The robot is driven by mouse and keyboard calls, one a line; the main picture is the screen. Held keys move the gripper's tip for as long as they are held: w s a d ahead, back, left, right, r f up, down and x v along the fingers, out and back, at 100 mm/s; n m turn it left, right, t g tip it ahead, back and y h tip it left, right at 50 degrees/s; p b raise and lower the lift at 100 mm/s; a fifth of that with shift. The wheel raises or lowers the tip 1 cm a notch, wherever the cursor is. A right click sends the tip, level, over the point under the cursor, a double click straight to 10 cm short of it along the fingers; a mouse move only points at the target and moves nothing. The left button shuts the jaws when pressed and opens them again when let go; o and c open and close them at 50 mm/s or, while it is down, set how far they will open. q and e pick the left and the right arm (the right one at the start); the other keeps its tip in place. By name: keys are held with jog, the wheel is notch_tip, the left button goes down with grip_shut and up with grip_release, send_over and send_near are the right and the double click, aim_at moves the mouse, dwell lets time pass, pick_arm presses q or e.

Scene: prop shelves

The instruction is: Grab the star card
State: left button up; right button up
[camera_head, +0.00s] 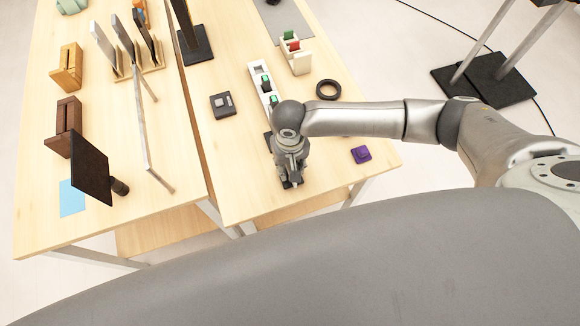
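I cannot make out a star marking on anything, so I cannot tell which thing is the star card. My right gripper (291,182) points down close over the front part of the right table (235,185). Its wrist hides most of the fingers, and I cannot tell whether they are open or hold something. A dark flat piece shows partly beside the wrist, mostly hidden. A long white slotted holder (256,71) with black and green pieces runs back from the wrist. My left gripper is not in view.
Around the gripper are a dark grey box (222,105), a black ring (328,90), a purple block (361,154) and a white holder with red and green pieces (301,63). The left table holds wooden holders (67,68) and a tilted black panel (91,165).

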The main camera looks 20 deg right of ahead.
jog(key=shift+c, duration=0.5)
grip_shut()
